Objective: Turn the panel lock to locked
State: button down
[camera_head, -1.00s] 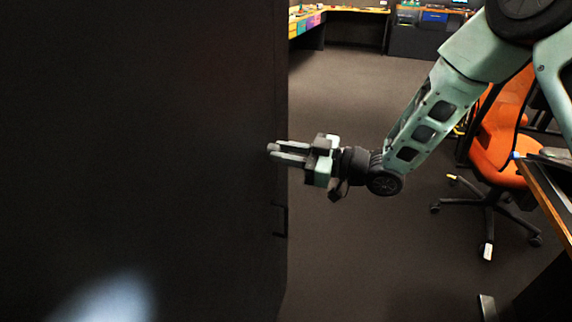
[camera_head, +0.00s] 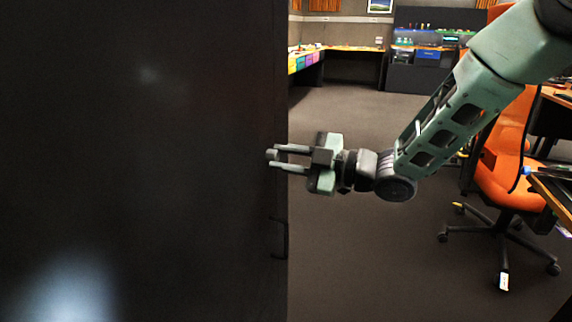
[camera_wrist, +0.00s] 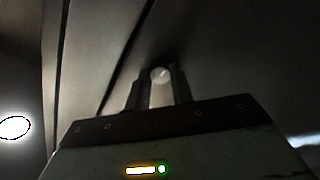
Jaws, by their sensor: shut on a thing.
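The lock knob (camera_wrist: 160,74) is a small, pale, round piece on the dark panel (camera_head: 140,180). In the wrist view it sits between my two fingertips, with a thin mark on its face. My gripper (camera_head: 276,158) reaches the panel's right edge from the right in the head view, its fingers one above the other. It is shut on the knob; the fingers (camera_wrist: 160,92) flank it on both sides in the wrist view. In the head view the knob (camera_head: 271,154) is small and partly hidden by the fingertips. I cannot tell the lock's setting from its mark.
A dark handle (camera_head: 280,238) is on the panel's edge below my gripper. An orange chair (camera_head: 500,170) and a desk (camera_head: 555,190) stand at the right. Open carpet (camera_head: 350,260) lies between panel and chair. A workbench (camera_head: 345,49) is at the back.

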dwell(0.4)
jog(key=c, duration=1.2)
grip_release()
jog(key=v, duration=1.7)
jog(key=shift+d+p, duration=0.15)
jog(key=shift+p, duration=0.15)
